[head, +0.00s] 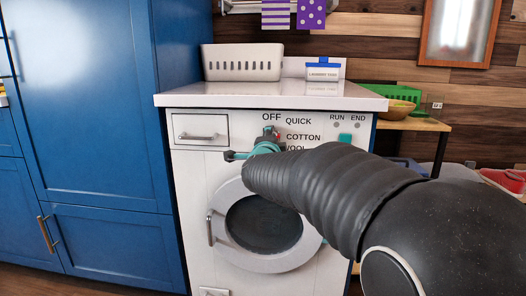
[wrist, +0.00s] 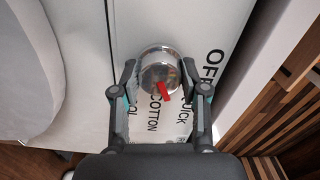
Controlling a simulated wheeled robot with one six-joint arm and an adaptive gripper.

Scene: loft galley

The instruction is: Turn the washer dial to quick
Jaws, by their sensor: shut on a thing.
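The washer (head: 195,220) is a white front-loader under the counter in the head view. Its dial is a round silver knob (wrist: 160,66) with a red pointer (wrist: 164,92) in the wrist view. The pointer faces the side with the printed COTTON (wrist: 153,112) and QUICK (wrist: 183,122) labels; I cannot tell exactly which it marks. OFF (wrist: 213,63) is off to the right there. My gripper (wrist: 160,78) has a finger on each side of the knob and is shut on it. In the head view, my gripper (head: 262,148) covers most of the dial.
A drawer (head: 200,131) is left of the dial, and the round door (head: 229,247) is below it. The white counter (head: 270,95) overhangs above, holding a white basket (head: 242,62) and a laundry box (head: 323,74). Blue cabinets (head: 90,110) stand at left.

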